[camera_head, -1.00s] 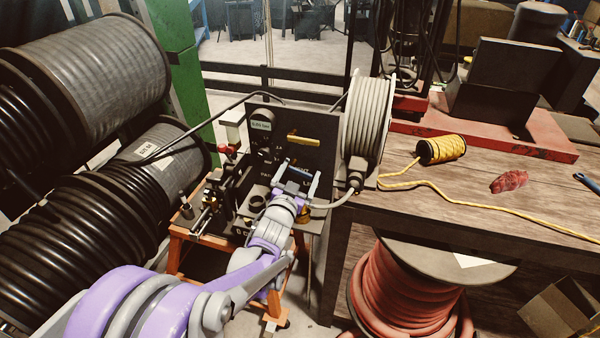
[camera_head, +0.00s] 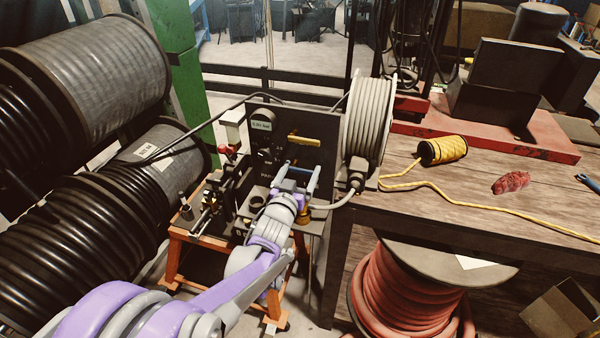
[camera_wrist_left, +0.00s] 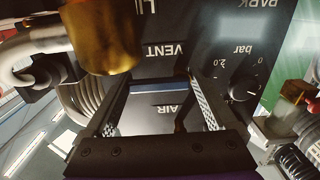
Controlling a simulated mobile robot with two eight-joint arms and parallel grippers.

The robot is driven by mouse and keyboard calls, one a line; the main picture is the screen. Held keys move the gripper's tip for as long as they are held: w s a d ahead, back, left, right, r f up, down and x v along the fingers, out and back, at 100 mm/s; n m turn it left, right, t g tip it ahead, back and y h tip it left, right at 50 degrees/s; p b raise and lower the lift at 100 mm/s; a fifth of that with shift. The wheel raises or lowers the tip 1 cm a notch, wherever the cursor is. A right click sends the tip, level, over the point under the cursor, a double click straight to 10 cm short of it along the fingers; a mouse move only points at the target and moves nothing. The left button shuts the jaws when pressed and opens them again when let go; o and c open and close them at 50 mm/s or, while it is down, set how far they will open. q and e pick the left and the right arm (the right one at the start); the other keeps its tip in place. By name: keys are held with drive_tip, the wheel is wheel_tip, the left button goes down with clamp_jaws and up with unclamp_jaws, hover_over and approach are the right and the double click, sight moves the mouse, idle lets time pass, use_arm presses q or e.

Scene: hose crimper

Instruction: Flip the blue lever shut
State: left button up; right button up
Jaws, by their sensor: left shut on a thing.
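The blue lever (camera_wrist_left: 165,99) shows as a wide blue-edged piece between my left fingers in the left wrist view, by the upside-down labels AIR and VENT. My left gripper (camera_head: 299,172) is at the lower front of the dark control panel (camera_head: 316,128); its fingers also show in the left wrist view (camera_wrist_left: 155,108). They sit on either side of the lever and are shut on it. In the head view the gripper hides most of the lever. My right gripper is not in view.
A pale hose reel (camera_head: 368,118) stands right beside the panel. A brass fitting (camera_wrist_left: 105,38) with a grey hose is close to my left finger in the wrist view. A wooden bench (camera_head: 440,207) lies to the right.

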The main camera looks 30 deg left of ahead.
use_arm(q)
drive_tip(key=shift+d, duration=0.1)
drive_tip(key=o, duration=1)
drive_tip(key=v, duration=1)
drive_tip(key=shift+s+d, duration=0.1)
drive_tip(key=shift+s, duration=0.3)
drive_tip(key=s+d+f+m+g+h+p, duration=0.1)
drive_tip(key=s+d+f+g, duration=0.2)
drive_tip(key=s, duration=0.3)
drive_tip(key=s+d+f+m+g+h+p, duration=0.1)
drive_tip(key=s+d+f+g+h, duration=0.1)
drive_tip(key=s+d+g, duration=0.3)
drive_tip(key=s+d+f+g+h+p, duration=0.1)
drive_tip(key=s+d+f+g+p, duration=0.1)
drive_tip(key=s+d+f+g, duration=0.2)
drive_tip(key=shift+s+d+f+m, duration=0.15)
drive_tip(key=shift+s+d, duration=0.25)
drive_tip(key=shift+s, duration=0.5)
drive_tip(key=shift+s+d+f+m, duration=0.1)
drive_tip(key=shift+s+d+m, duration=0.2)
drive_tip(key=shift+s, duration=0.55)
